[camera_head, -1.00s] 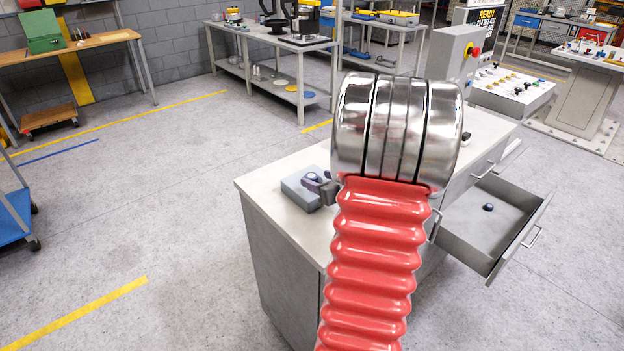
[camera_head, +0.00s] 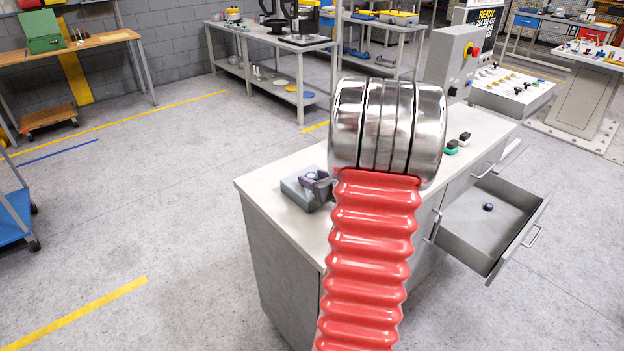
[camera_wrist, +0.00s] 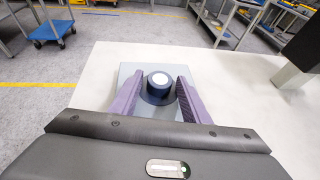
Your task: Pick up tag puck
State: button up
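The likely tag puck (camera_wrist: 158,88), a dark round puck with a pale top, sits on a grey square block on the cabinet top. In the wrist view, the two purple fingers of my gripper (camera_wrist: 160,81) stand on either side of it, apart, with small gaps visible between them and the puck. In the head view, my arm's red sleeve and metal collar hide most of my gripper; a dark finger part (camera_head: 322,185) shows at the grey block (camera_head: 299,194). A similar small dark round object (camera_head: 488,207) lies in the open drawer.
The cabinet top (camera_head: 268,187) is mostly bare around the block. Small green and black pieces (camera_head: 457,143) and a control box with a red button (camera_head: 455,62) stand farther right and back. The open drawer (camera_head: 470,238) juts out at the right.

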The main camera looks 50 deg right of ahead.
aim_at(315, 179)
jog(key=c, duration=0.9)
jog(key=shift+r, duration=0.1)
notch_tip(315, 179, up, 10)
jog(key=shift+f, duration=0.1)
dwell(0.6)
